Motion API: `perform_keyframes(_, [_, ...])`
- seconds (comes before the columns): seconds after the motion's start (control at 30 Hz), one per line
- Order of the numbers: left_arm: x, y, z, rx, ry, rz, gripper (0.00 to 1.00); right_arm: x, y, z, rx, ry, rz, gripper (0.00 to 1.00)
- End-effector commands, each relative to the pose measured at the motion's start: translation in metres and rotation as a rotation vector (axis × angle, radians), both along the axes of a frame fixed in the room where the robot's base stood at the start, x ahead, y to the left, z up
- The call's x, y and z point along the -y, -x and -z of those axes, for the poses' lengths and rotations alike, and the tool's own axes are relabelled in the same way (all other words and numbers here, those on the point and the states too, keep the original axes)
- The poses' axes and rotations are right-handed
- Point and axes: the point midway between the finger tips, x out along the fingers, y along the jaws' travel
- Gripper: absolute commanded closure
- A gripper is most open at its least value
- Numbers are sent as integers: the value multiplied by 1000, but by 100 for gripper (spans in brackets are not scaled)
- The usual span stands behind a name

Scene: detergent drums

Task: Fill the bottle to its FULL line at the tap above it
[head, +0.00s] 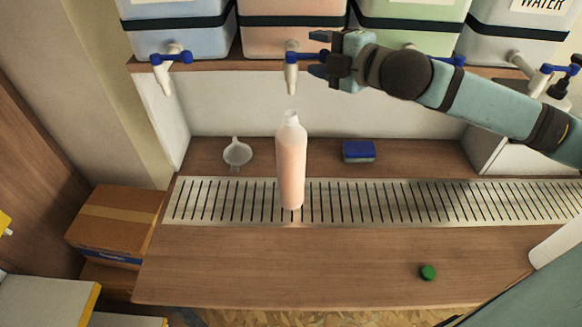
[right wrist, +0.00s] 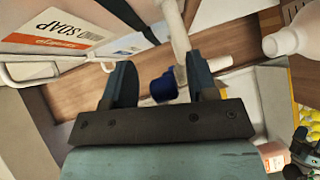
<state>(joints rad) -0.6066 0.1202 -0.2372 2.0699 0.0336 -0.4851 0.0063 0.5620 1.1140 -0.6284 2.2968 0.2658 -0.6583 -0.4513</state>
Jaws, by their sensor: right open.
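The bottle (head: 291,165) stands upright and uncapped on the slotted drip grate. Its body looks pink; I cannot make out a FULL line or a clear liquid level. The tap (head: 292,77) of the pink drum hangs directly above its mouth, with a small gap and no visible stream. The tap's blue handle (head: 305,55) points right. My right gripper (head: 316,63) is open at the end of this handle. In the right wrist view the blue handle (right wrist: 164,88) shows between my open fingers (right wrist: 160,80).
The drip grate (head: 230,205) crosses the wooden counter. A white funnel (head: 237,153) and a blue sponge (head: 358,151) lie behind it. A green cap (head: 428,272) lies in front. A blue drum (head: 180,30) and a green drum (head: 415,20) flank the pink drum (head: 290,25).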

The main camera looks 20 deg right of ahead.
Motion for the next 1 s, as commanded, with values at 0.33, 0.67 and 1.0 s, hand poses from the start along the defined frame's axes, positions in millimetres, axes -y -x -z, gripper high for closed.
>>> perform_keyframes(0.33, [-3, 1, 1, 0, -9, 6, 0, 0, 0, 0, 0, 0, -1, 26])
perform_keyframes(0.67, [0, 0, 2, 0, 0, 0, 0, 3, 6, 1, -1, 1, 0, 26])
perform_keyframes(1.0, [2, 0, 5, 0, 6, -4, 0, 12, 24, -2, 1, 2, 1, 26])
